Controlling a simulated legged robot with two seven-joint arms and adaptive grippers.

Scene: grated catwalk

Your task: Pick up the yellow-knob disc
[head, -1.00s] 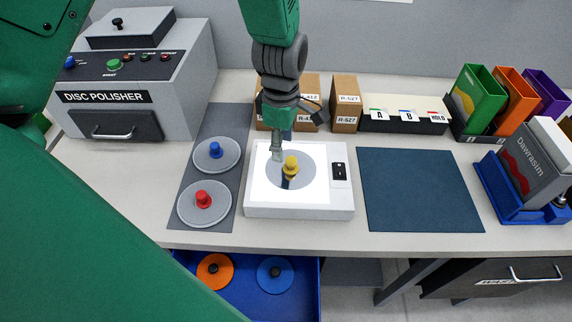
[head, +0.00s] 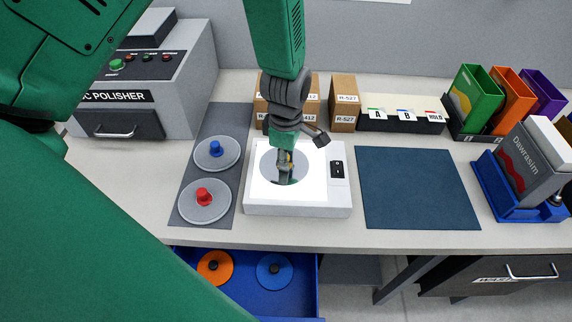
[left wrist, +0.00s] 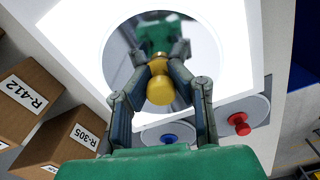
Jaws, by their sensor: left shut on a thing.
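The yellow-knob disc (head: 268,168) is a grey, mirror-like round plate on the bright top of a white light box (head: 300,208). It also shows in the left wrist view (left wrist: 119,50), with its yellow knob (left wrist: 160,90) between the fingers. My left gripper (head: 285,171) points down over the disc and is shut on the yellow knob. In the left wrist view my left gripper (left wrist: 160,76) has a finger on each side of the knob. In the head view the fingers hide most of the knob. The disc appears to rest on the light box. My right gripper is not in view.
Left of the light box, a grey mat (head: 184,214) holds a blue-knob disc (head: 217,158) and a red-knob disc (head: 215,212). Small boxes (head: 344,96) stand behind. A clear dark blue mat (head: 418,190) lies right. An open blue drawer (head: 296,300) holds orange and blue discs below.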

